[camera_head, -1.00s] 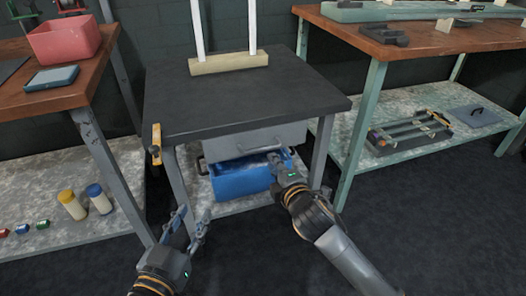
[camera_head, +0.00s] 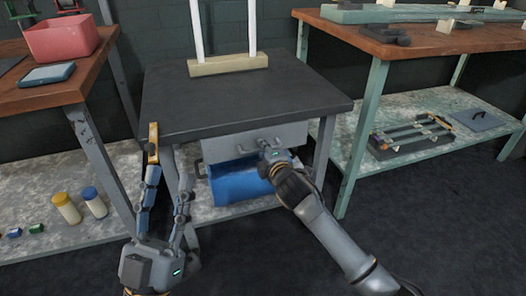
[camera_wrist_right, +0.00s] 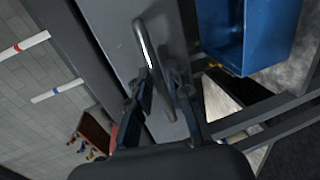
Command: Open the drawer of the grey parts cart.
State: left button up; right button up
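The grey parts cart has a dark top (camera_head: 240,95) and a grey drawer (camera_head: 225,146) under its front edge. The drawer looks closed. Its bar handle (camera_head: 244,148) is on the front and also shows in the right wrist view (camera_wrist_right: 143,38). My right gripper (camera_head: 268,150) is at the handle; in the wrist view its fingers (camera_wrist_right: 165,92) stand apart on either side of the bar. Whether they touch it I cannot tell. My left gripper (camera_head: 167,180) is open and empty at the cart's left front leg.
A blue bin (camera_head: 238,185) sits on the shelf below the drawer. Benches stand left (camera_head: 45,90) and right (camera_head: 440,50). The floor in front is free.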

jog(key=shift+w, duration=0.1)
grip_shut()
